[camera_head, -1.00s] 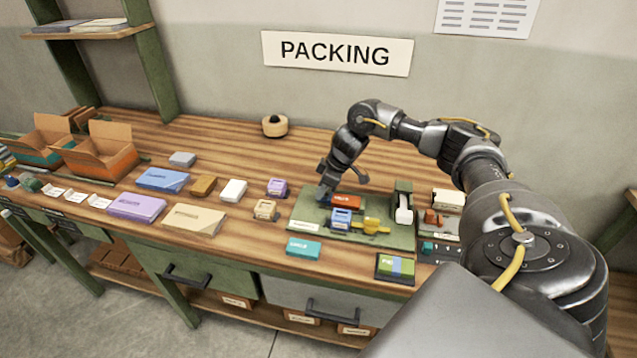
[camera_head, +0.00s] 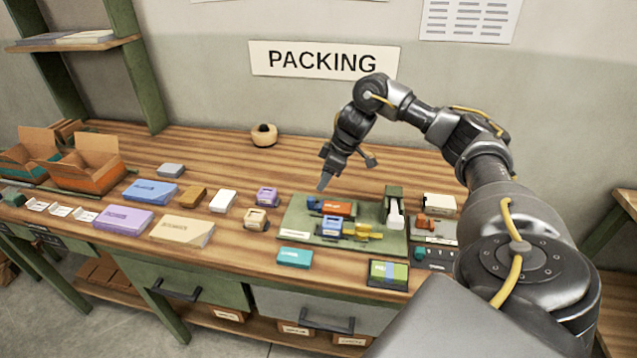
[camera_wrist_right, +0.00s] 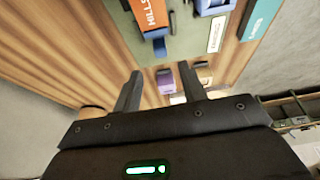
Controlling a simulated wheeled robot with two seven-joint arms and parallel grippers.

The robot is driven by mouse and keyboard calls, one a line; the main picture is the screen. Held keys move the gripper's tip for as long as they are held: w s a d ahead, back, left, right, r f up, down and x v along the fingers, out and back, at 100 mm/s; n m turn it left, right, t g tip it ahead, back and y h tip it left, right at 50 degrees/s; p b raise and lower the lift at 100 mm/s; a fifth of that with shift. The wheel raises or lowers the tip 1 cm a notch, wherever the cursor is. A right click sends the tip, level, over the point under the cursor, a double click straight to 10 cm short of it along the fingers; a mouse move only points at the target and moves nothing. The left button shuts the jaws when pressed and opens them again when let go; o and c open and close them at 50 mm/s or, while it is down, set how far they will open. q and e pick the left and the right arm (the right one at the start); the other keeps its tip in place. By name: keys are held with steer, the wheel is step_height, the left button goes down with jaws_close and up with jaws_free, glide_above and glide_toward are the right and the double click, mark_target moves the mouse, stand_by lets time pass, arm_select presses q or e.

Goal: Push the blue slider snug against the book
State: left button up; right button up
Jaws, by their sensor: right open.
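The orange-red book (camera_head: 337,208) lies on the green board (camera_head: 292,219). The small blue slider (camera_head: 313,203) sits at the book's left end; it also shows in the right wrist view (camera_wrist_right: 159,46), at the lettered book's end (camera_wrist_right: 150,14). They look touching or nearly so; I cannot tell whether a thin gap is left. My right gripper (camera_head: 324,182) is above the board, just over the slider's end of the book. In the right wrist view its two fingers (camera_wrist_right: 160,75) are apart with nothing between them. My left gripper is out of view.
A light blue block (camera_head: 329,227) and a yellow slider (camera_head: 366,231) sit on the board's front part. A green upright device (camera_head: 394,206) stands at its right. A teal box (camera_head: 295,258) lies in front.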

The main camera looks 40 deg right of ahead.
steer(key=v, duration=0.2)
steer(key=shift+s+d+r, duration=0.1)
steer(key=shift+s+r, duration=0.05)
steer(key=shift+r, duration=0.1)
steer(key=shift+p, duration=0.3)
